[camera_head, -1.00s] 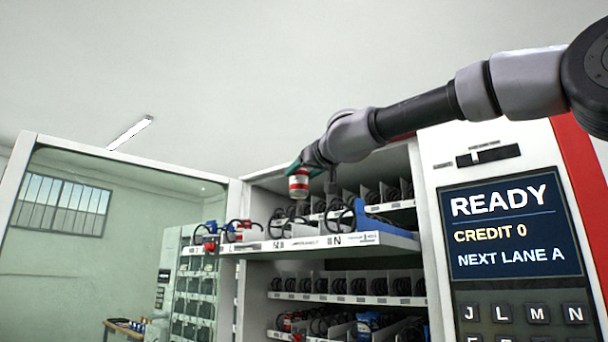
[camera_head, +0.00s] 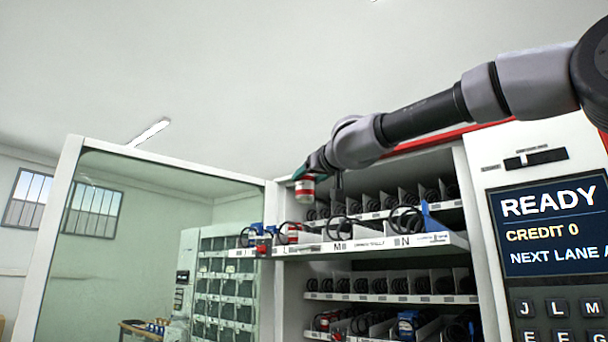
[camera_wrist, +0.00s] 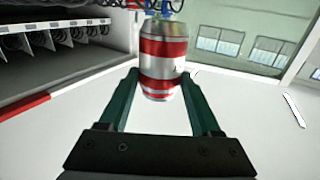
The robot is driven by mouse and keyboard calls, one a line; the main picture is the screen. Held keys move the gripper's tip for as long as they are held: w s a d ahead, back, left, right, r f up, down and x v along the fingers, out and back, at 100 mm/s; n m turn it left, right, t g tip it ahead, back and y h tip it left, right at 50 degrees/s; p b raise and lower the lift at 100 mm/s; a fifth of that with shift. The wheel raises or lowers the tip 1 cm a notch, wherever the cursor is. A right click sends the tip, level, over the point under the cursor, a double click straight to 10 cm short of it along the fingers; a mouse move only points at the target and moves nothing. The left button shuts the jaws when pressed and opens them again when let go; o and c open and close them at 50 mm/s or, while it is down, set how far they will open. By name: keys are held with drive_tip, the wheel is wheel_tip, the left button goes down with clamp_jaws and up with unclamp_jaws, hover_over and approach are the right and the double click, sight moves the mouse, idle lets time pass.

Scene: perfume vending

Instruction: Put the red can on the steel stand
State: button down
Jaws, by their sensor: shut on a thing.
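The red can, banded in red and silver-white, is between the fingers of my gripper (camera_wrist: 160,88) in the wrist view. The red can (camera_wrist: 163,50) also shows small in the head view (camera_head: 305,188). My gripper (camera_head: 303,178) is shut on the can and holds it in the air, above and in front of the pulled-out tray (camera_head: 370,244) of the vending machine. I cannot make out a steel stand in these views.
The glass door (camera_head: 150,250) stands open at the left. Shelves with coils (camera_head: 390,285) fill the machine. A blue item (camera_head: 430,218) stands at the tray's right end. The keypad panel (camera_head: 550,230) is at the right. A table (camera_head: 140,328) shows low at the left.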

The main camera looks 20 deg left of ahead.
drive_tip(key=shift+s+f, duration=0.1)
drive_tip(key=shift+f, duration=0.3)
drive_tip(key=w+d+f+m+t+h, duration=0.1)
drive_tip(key=w+d+f, duration=0.4)
drive_tip(key=d+f, duration=1)
drive_tip(key=w+d+f+m+t+h, duration=0.1)
drive_tip(key=w+d+f+m+h, duration=0.3)
drive_tip(key=d+f, duration=1.2)
drive_tip(key=w+d+f+m+t+h, duration=0.1)
drive_tip(key=w+d+f+h, duration=0.5)
drive_tip(key=d+f, duration=1)
wheel_tip(320, 180, down, 22)
drive_tip(key=shift+w+r+m+t, duration=0.25)
drive_tip(key=shift+w+m, duration=0.35)
drive_tip(key=shift+m, duration=0.3)
